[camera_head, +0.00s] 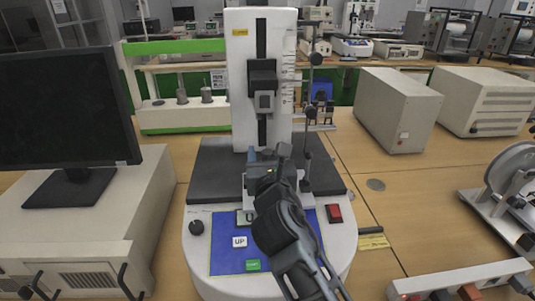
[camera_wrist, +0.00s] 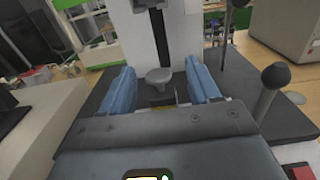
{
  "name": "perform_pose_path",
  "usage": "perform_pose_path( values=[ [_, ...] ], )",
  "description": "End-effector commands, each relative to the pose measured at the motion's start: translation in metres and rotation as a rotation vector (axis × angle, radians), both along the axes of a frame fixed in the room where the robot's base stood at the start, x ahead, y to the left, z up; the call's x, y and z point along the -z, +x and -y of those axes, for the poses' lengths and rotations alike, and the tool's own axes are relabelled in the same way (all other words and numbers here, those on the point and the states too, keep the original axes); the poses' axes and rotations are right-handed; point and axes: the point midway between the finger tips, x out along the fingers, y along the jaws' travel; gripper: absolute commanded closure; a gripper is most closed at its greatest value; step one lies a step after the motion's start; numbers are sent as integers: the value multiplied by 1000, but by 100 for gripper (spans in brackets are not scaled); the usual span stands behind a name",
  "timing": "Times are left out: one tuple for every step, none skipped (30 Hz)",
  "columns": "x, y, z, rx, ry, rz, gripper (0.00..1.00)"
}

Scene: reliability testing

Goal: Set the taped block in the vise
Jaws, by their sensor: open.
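My gripper (camera_head: 268,162) reaches over the dark base plate of a white column tester. In the wrist view its two blue-grey fingers (camera_wrist: 159,70) are spread apart, with no object held between them. A round grey disc on a short post (camera_wrist: 160,76) shows beyond and between the fingers. A light grey fixture (camera_head: 247,186), possibly the vise, shows beside and below my gripper; my gripper and arm hide most of it. I cannot make out a taped block in either view.
The white column (camera_head: 243,60) with its dark slide stands directly behind my gripper. A thin post with a knob (camera_head: 306,130) is close on the right. A blue button panel (camera_head: 225,260) lies in front. A monitor (camera_head: 65,110) stands left, and beige boxes (camera_head: 398,110) stand right.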

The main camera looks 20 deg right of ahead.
Motion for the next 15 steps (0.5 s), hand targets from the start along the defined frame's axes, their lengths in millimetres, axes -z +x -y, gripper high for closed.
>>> perform_pose_path(
  values=[
    [4, -2, 0, 1, 1, -17, 39],
    [9, -8, -2, 0, -1, -20, 39],
    [8, -15, -5, 0, -1, -18, 39],
    [8, -21, -7, 0, -1, -18, 39],
    [8, -27, -9, -1, -2, -17, 39],
    [7, -36, -11, -1, -1, -16, 39],
    [7, -42, -13, 0, -2, -16, 39],
    [7, -48, -15, -1, -2, -14, 39],
    [6, -57, -18, -1, -2, -14, 39],
    [5, -63, -20, -1, -1, -13, 39],
    [5, -68, -23, -2, -2, -13, 39],
    [4, -76, -25, -2, -3, -10, 39],
    [4, -81, -26, -1, -4, -11, 39],
    [3, -86, -28, 0, -3, -9, 39],
    [2, -92, -30, -1, -3, -8, 39]
  ],
)
